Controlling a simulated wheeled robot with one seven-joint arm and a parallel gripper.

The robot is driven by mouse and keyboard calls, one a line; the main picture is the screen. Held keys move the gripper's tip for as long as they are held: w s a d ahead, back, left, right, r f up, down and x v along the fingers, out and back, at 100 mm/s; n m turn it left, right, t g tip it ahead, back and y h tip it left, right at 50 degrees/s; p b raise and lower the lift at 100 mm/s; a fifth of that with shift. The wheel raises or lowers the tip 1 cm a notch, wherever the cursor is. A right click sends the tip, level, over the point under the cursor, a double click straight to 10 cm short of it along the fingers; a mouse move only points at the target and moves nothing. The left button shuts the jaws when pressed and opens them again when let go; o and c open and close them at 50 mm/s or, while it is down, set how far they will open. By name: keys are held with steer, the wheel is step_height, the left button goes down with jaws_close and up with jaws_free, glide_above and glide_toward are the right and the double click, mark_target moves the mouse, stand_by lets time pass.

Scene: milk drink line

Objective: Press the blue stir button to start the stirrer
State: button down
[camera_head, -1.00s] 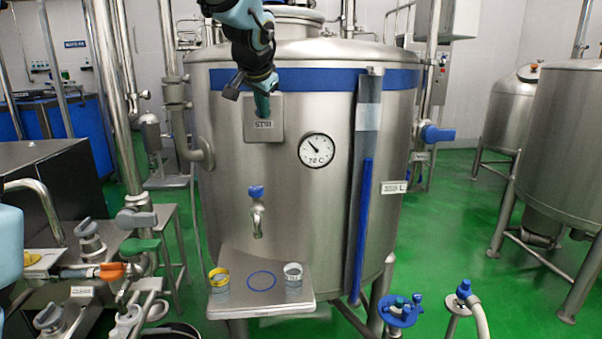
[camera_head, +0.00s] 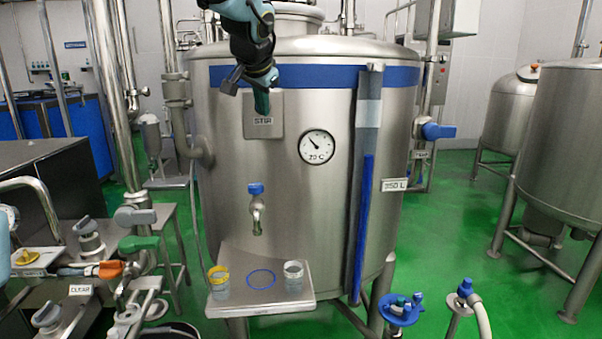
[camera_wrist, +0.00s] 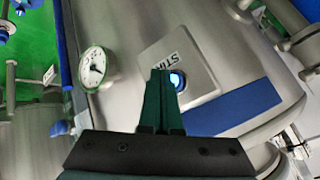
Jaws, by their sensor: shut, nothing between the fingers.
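The stir panel (camera_head: 262,128) is a square metal plate labelled STIR on the front of the steel tank, below its blue band. My gripper (camera_head: 262,103) is in front of the plate's upper part, and its dark green fingers are together and empty. In the head view the gripper hides the button. I cannot tell whether the fingertips touch the panel.
A round gauge (camera_head: 317,147) sits right of the panel. A tap with a blue handle (camera_head: 256,189) hangs below it, above a shelf (camera_head: 262,304) with two small cups. A vertical sight tube (camera_head: 363,200) runs down the tank's right side. Pipes and valves crowd the lower left.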

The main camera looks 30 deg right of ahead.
steer(key=shift+s+a+b, duration=0.4)
steer(key=shift+s+b, duration=0.25)
steer(key=shift+s, duration=0.25)
steer(key=shift+s+a+b, duration=0.45)
steer(key=shift+s+b, duration=0.15)
steer(key=shift+s, duration=0.3)
steer(key=shift+s+a+b, duration=0.4)
steer(key=shift+s+b, duration=0.25)
steer(key=shift+s, duration=0.25)
steer(key=w+a+f+n+g+y, duration=0.25)
steer(key=a+f+n, duration=0.25)
steer(key=a+f, duration=1.15)
steer(key=s+a+f+n+g+y, duration=0.1)
steer(key=s+a+f+n, duration=0.2)
steer(key=a, duration=0.6)
steer(key=s+a+f+n+g+y, duration=0.1)
steer(key=s+a+f+n+g, duration=0.1)
steer(key=s+a+f+n, duration=0.2)
steer(key=s+a+f, duration=0.3)
steer(key=a+f, duration=0.2)
steer(key=a, duration=0.1)
steer(key=shift+s, duration=0.3)
